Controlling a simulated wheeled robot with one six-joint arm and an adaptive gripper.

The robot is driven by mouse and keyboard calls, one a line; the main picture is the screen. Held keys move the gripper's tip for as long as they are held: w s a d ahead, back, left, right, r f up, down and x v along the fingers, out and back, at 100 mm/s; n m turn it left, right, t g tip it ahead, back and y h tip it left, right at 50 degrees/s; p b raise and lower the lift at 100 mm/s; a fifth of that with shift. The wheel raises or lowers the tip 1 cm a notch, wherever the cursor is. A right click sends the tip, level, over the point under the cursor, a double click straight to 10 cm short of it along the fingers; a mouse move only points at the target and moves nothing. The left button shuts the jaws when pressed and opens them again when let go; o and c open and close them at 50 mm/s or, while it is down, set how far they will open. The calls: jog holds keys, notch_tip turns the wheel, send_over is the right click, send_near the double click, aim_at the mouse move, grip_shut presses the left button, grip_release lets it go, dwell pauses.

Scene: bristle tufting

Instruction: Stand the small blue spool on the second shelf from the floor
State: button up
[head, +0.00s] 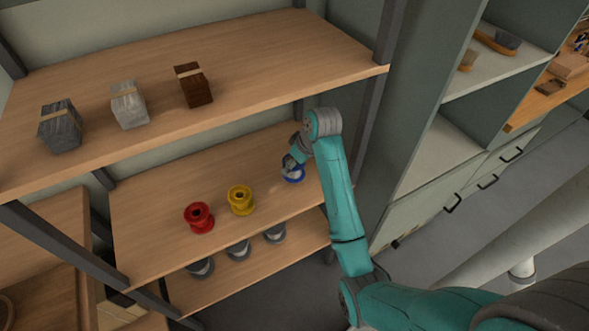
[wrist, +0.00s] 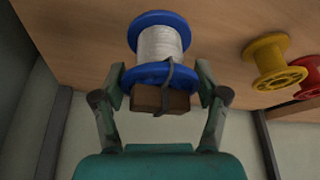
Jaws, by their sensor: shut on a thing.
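The small blue spool (wrist: 162,45), wound with white thread, is upright, one blue flange toward the wooden shelf. It also shows in the head view (head: 293,176), at the right of the middle shelf (head: 150,235), partly hidden by my gripper (head: 294,161). In the wrist view my gripper (wrist: 163,90) has its fingers on both sides of a small brown block (wrist: 162,98) at the spool's near flange, with a dark strap over it. I cannot tell whether the far flange touches the shelf.
A yellow spool (head: 240,200) and a red spool (head: 199,217) stand left of the blue one. Several grey round items (head: 238,250) stand on the lower shelf. The upper shelf (head: 260,60) holds three tied bundles (head: 129,105). A dark post (head: 366,125) is close to my arm.

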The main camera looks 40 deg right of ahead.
jog(key=shift+f, duration=1.55)
jog(key=shift+f, duration=0.1)
jog(key=o, duration=1.2)
jog(key=v, duration=0.7)
jog(key=shift+s+r, duration=0.15)
jog(key=shift+r, duration=0.25)
